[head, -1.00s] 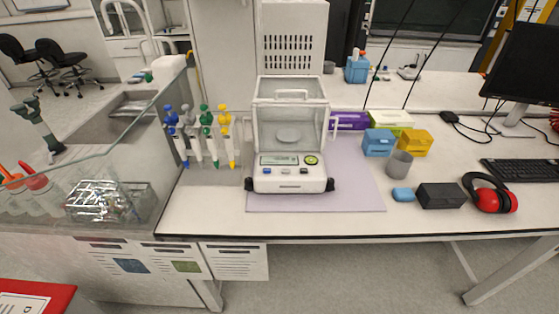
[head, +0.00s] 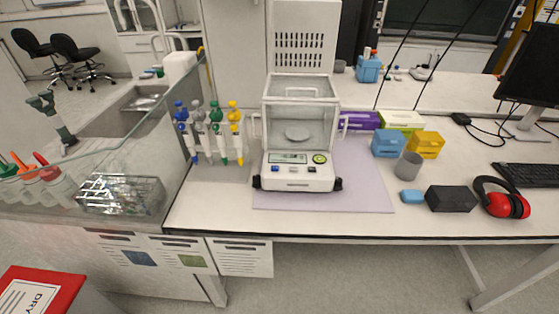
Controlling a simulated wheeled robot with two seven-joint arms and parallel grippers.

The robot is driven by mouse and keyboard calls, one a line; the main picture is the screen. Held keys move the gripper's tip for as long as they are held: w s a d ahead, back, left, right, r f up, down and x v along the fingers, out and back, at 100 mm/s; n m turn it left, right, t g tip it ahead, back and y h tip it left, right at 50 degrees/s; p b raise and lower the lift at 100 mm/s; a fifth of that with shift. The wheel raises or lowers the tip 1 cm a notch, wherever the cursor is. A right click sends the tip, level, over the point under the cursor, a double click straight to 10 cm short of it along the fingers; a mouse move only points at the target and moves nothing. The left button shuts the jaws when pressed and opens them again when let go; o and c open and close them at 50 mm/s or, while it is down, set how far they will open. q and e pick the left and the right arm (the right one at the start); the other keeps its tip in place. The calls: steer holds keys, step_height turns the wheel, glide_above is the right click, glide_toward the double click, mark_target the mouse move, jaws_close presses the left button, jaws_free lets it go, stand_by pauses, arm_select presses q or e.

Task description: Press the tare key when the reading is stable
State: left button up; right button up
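An analytical balance (head: 297,140) with a glass draft shield stands on a pale lilac mat (head: 370,195) on the white bench. Its round weighing pan (head: 298,134) looks empty inside the glass. On its front panel is a small greenish display (head: 288,158); the reading is too small to make out. A round green emblem (head: 320,158) sits right of the display. Below are a blue key (head: 276,169), a pale key (head: 293,170) and a dark key (head: 312,170); their labels are not legible. Neither of my grippers shows in the head view.
A pipette stand (head: 212,145) is left of the balance. Blue (head: 388,143) and yellow (head: 426,145) boxes, a grey cup (head: 407,166), a black block (head: 451,198) and red ear defenders (head: 502,198) are to the right. The bench strip before the balance is clear.

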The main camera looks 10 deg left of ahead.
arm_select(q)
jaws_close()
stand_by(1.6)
